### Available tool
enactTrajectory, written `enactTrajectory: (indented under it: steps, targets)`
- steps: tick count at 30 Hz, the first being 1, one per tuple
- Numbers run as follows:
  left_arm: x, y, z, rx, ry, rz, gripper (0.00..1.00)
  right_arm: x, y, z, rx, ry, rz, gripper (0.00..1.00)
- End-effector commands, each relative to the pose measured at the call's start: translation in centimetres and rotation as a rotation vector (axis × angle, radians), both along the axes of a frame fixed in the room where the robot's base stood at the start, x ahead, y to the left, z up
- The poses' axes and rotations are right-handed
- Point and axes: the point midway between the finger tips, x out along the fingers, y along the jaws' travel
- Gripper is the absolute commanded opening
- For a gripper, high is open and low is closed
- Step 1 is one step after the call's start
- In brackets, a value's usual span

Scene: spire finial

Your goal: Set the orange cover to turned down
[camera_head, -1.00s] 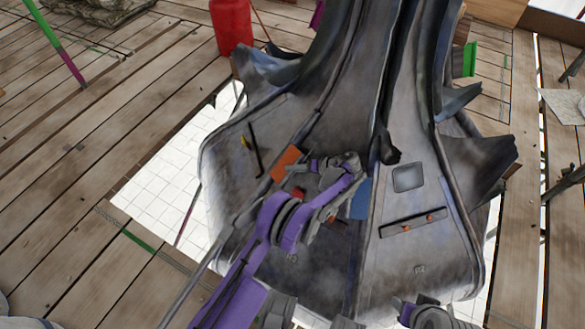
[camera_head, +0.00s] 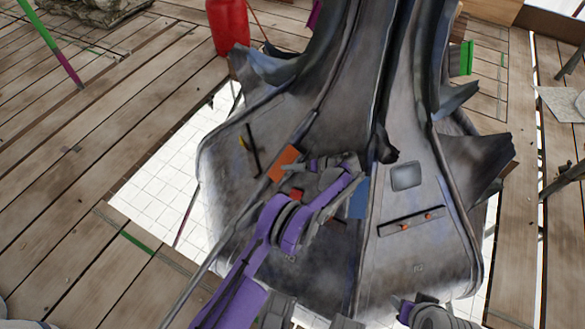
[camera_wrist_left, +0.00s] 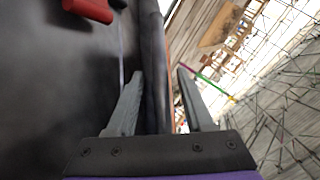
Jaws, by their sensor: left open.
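The orange cover (camera_head: 285,163) is a flat orange panel standing out from the dark grey spire base, left of centre in the head view. In the left wrist view a thin orange strip (camera_wrist_left: 171,75) shows between the fingers, probably the cover seen edge-on. I cannot tell whether either finger touches the cover.
A small red part (camera_head: 296,195) sits just below the cover; a red cylinder (camera_wrist_left: 90,9) shows in the wrist view. A blue panel (camera_head: 359,200) is right of my wrist. A slotted bar (camera_head: 411,222) is farther right. A red canister (camera_head: 229,25) stands behind.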

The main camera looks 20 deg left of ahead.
Motion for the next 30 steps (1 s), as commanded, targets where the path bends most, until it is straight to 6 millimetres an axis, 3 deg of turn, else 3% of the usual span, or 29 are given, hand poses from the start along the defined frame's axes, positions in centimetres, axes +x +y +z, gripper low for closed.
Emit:
enactTrajectory:
  steps: [7, 21, 30]
  targets:
    - [0.0, -1.1, 0.6, 0.0, 0.0, -0.002, 0.52, 0.0, 0.0, 0.2, 0.0, 0.001, 0.0, 0.5]
    - [0.2, -8.5, 4.8, -0.001, 0.001, -0.001, 0.52, -0.3, 0.0, 1.3, 0.0, 0.001, 0.0, 0.5]
    - [0.2, -9.4, 5.4, 0.0, 0.0, 0.0, 0.52, -0.3, 0.0, 1.4, 0.0, 0.001, 0.0, 0.5]
